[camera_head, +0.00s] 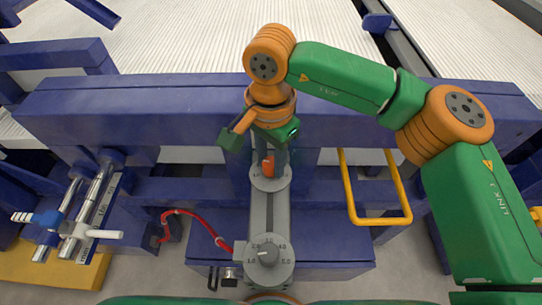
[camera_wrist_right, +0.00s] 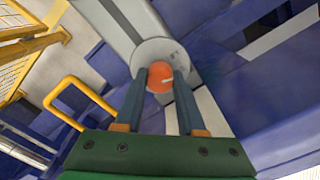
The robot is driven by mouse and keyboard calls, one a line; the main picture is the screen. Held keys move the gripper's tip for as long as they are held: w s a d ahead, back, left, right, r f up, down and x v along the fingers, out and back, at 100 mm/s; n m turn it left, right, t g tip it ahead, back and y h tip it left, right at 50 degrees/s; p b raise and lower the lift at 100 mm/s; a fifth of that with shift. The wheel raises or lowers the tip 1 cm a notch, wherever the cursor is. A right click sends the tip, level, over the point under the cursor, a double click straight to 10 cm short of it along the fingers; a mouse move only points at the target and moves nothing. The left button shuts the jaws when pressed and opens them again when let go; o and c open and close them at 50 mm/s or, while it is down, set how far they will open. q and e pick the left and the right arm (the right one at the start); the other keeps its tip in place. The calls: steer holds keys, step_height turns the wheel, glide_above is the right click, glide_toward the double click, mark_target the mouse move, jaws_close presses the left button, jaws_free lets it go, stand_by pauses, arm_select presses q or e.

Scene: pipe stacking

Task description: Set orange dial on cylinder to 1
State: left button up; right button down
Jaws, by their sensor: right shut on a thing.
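The orange dial (camera_head: 268,166) sits on a round grey plate at the upper end of the grey cylinder (camera_head: 269,212). In the right wrist view the dial (camera_wrist_right: 160,75) is a round orange knob with a short pale mark on its face. My right gripper (camera_head: 268,153) comes down from above, its two dark fingers on either side of the dial. In the wrist view the gripper (camera_wrist_right: 161,84) is shut on the dial. The scale around the dial is too small to read. My left gripper is not in view.
A grey numbered dial (camera_head: 268,253) sits at the cylinder's lower end, with a red hose (camera_head: 196,218) running left from there. A yellow rail (camera_head: 377,219) stands to the right. Blue beams (camera_head: 150,112) cross behind. Valve pipes with blue and white handles (camera_head: 78,230) are at left.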

mark_target(270, 162)
steer(key=n, duration=0.5)
steer(key=shift+n, duration=0.3)
stand_by(0.4)
steer(key=c, duration=0.5)
jaws_free()
steer(key=shift+r+p, duration=0.45)
steer(key=shift+r, duration=3.15)
